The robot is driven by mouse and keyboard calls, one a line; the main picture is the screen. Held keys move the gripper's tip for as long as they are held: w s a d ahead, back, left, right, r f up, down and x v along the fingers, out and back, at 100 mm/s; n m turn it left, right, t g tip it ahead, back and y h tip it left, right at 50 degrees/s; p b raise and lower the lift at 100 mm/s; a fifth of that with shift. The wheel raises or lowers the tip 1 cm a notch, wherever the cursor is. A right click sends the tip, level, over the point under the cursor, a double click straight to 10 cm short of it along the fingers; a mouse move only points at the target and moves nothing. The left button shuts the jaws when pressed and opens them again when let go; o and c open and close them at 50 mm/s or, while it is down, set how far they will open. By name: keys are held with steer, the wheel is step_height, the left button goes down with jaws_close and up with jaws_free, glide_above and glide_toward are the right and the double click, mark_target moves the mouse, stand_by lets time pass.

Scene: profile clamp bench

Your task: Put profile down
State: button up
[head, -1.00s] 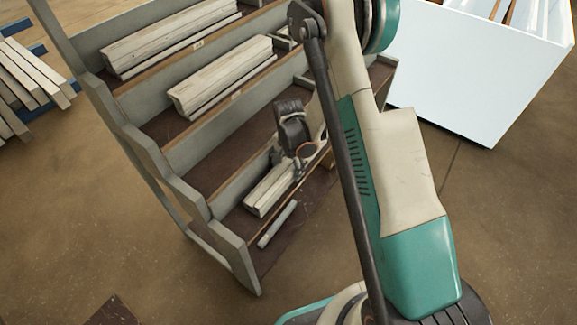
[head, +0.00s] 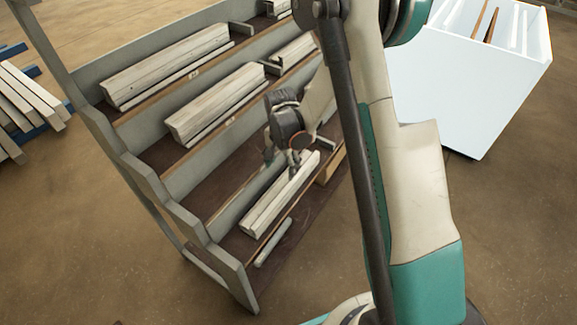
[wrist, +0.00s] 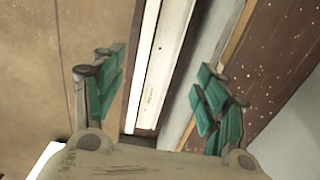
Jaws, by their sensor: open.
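A long pale profile (head: 280,200) lies lengthwise on the lowest tier of the stepped grey rack (head: 163,200). In the wrist view the white profile (wrist: 152,75) runs between the two teal-padded fingers. My gripper (wrist: 161,92) is open, with a finger on either side of the profile and a visible gap to each. In the head view my gripper (head: 291,162) is at the far end of the profile, over the rack's lower tiers. The exact height of the fingers above the profile is hard to tell.
More pale profiles (head: 217,103) lie on the upper tiers. A thin grey bar (head: 273,243) lies along the rack's front lower edge. A white bin (head: 455,85) with long pieces stands at right. Stacked beams (head: 30,95) lie at left. The floor in front is clear.

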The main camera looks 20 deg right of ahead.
steer(key=s+r+n+t, duration=0.2)
steer(key=s+r+n, duration=0.35)
steer(key=r, duration=0.75)
steer(key=s+r+n+t, duration=0.25)
steer(key=s+r, duration=0.55)
steer(key=r, duration=0.5)
steer(key=s+r+n+t, duration=0.2)
steer(key=s, duration=0.7)
steer(key=shift+s+r+n+t, duration=0.2)
steer(key=shift+s+n+t, duration=0.1)
steer(key=shift+n+t, duration=0.1)
